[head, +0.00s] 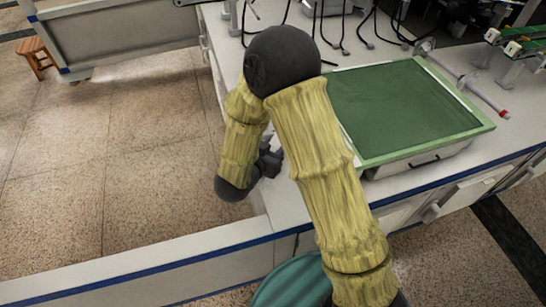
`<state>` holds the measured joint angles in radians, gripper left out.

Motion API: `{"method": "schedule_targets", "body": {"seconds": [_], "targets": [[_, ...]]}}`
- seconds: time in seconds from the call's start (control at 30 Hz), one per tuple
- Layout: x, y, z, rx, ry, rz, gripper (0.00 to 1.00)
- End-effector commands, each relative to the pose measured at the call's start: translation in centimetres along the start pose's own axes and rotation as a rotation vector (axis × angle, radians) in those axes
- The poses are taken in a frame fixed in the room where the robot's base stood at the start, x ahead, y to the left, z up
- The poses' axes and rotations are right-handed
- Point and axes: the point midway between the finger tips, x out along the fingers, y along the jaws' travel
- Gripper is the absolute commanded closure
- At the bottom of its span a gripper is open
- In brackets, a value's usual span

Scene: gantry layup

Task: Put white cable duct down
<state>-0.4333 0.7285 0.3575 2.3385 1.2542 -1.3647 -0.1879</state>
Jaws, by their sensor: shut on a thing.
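My gripper (269,162) is partly in view in the head view, below the bent elbow of my yellow-sleeved arm and by the left edge of the white worktop. It is small and dark, and its fingertips are largely hidden by my arm. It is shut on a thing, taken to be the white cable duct. I cannot make out the duct against the pale worktop.
The white worktop (288,200) carries a green-topped tray (400,105) on the right. Right of it lies a grey rod with a red tip (485,97). Dark cables hang at the back. A wooden stool (35,55) stands far left on open floor.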

Motion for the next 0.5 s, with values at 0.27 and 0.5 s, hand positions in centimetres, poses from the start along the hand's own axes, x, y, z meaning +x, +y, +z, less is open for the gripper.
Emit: {"method": "schedule_targets", "body": {"seconds": [0.27,0.5], "targets": [[0.5,0.0,1.4,-0.002,-0.002,0.001,0.89],[1.4,0.0,3.5,0.0,0.0,-0.001,0.89]]}}
